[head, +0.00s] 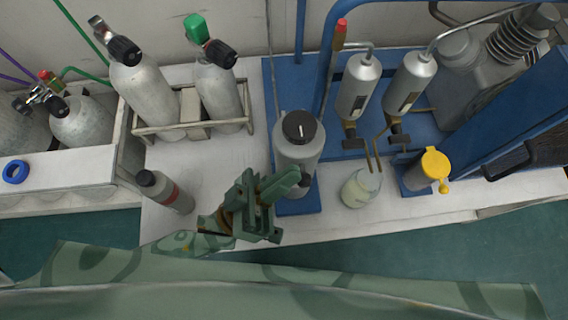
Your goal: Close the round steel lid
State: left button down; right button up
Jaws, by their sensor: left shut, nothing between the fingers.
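A grey steel canister (297,163) with a round top and a black knob (299,127) stands upright on a blue base plate in the middle of the bench. I see no separate lid standing open; the round steel top is the closest match, and I cannot tell if it is fully closed. My left gripper (284,185), green, is shut and empty at the canister's front left side, below its top. Its fingers overlap the canister's lower side in the picture; I cannot tell if they touch. My right gripper is not in view.
A small dark cylinder (165,192) stands left of my left gripper. A glass jar (359,188) and a yellow-capped container (427,170) stand to the right. Racked gas cylinders (219,92) stand behind left, and silver bottles (358,87) behind right. The bench's front edge is close.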

pick_arm(q)
jog(key=shift+f, duration=0.2)
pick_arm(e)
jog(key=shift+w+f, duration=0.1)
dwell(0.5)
pick_arm(q)
notch_tip(320, 180, up, 5)
jog(key=a+p, duration=0.2)
jog(key=p, duration=0.2)
jog(key=w+f+b+v, duration=0.1)
jog(key=v, duration=1)
jog(key=shift+w+d+b, duration=0.2)
jog(key=shift+d+b, duration=0.1)
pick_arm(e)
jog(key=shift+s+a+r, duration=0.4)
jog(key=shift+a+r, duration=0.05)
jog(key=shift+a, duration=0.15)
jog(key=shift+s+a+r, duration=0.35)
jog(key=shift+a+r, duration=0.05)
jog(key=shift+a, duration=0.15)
